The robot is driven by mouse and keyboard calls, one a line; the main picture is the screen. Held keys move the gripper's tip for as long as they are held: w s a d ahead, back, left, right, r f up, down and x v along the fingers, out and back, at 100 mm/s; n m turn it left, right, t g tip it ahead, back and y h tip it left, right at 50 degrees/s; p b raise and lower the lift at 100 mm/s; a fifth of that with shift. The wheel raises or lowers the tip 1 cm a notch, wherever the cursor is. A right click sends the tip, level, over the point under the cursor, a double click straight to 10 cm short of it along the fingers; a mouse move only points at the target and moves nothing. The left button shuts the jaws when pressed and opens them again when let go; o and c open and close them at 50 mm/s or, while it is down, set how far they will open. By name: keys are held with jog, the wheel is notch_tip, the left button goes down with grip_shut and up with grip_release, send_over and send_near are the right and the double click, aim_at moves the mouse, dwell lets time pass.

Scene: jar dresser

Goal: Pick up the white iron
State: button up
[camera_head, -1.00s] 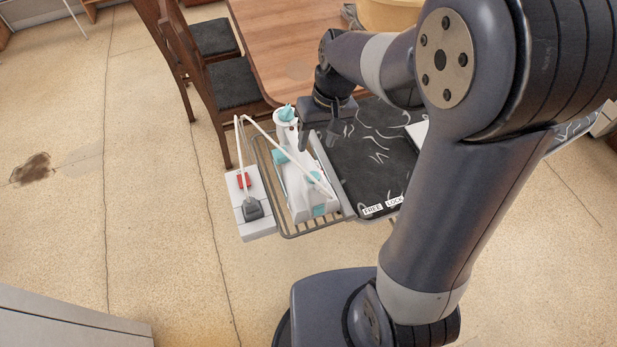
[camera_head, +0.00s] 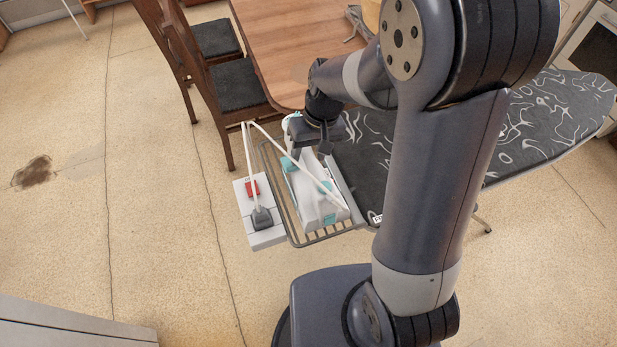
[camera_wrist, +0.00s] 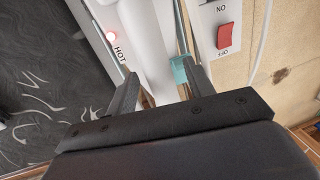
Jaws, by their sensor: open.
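The white iron (camera_head: 311,203) with teal parts rests on the wire rack (camera_head: 308,238) at the near end of the ironing board. My gripper (camera_head: 311,150) is open above the iron's far part and partly hides it. In the wrist view the gripper's two fingers (camera_wrist: 160,92) point toward the iron (camera_wrist: 150,35), whose white body shows between and beyond them. A teal part (camera_wrist: 180,70) is close to the right finger. I cannot tell whether the fingers touch the iron.
The black patterned ironing board (camera_head: 540,110) lies to the right of the rack. A white power block (camera_head: 265,238) with a red switch (camera_wrist: 225,37) is on the left, and a white cord crosses over the iron. A wooden table (camera_head: 280,50) and chairs stand behind.

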jog(key=shift+f, duration=0.15)
jog(key=shift+c, duration=0.5)
grip_shut()
dwell(1.0)
